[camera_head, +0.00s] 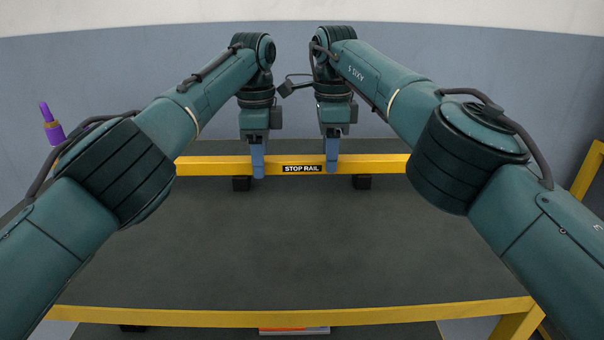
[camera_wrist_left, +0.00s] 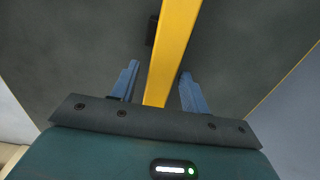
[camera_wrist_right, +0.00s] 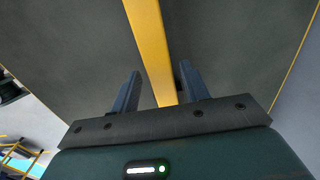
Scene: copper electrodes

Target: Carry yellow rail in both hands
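The yellow rail (camera_head: 215,166), labelled STOP RAIL, lies level across the back of the dark grey table on small black supports. My left gripper (camera_head: 258,168) points down at the rail, left of the label. In the left wrist view the rail (camera_wrist_left: 174,50) runs between the two blue fingers (camera_wrist_left: 158,90), with gaps at both sides. My right gripper (camera_head: 332,166) points down just right of the label. In the right wrist view the rail (camera_wrist_right: 150,45) passes between spread fingers (camera_wrist_right: 157,90), closer to the right finger. Both grippers are open around the rail.
The table top (camera_head: 240,240) is bare in front of the rail. A yellow bar (camera_head: 200,318) runs along its front edge. A purple object (camera_head: 51,125) stands at the far left. A yellow frame (camera_head: 588,170) is at the far right, and a wall rises behind.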

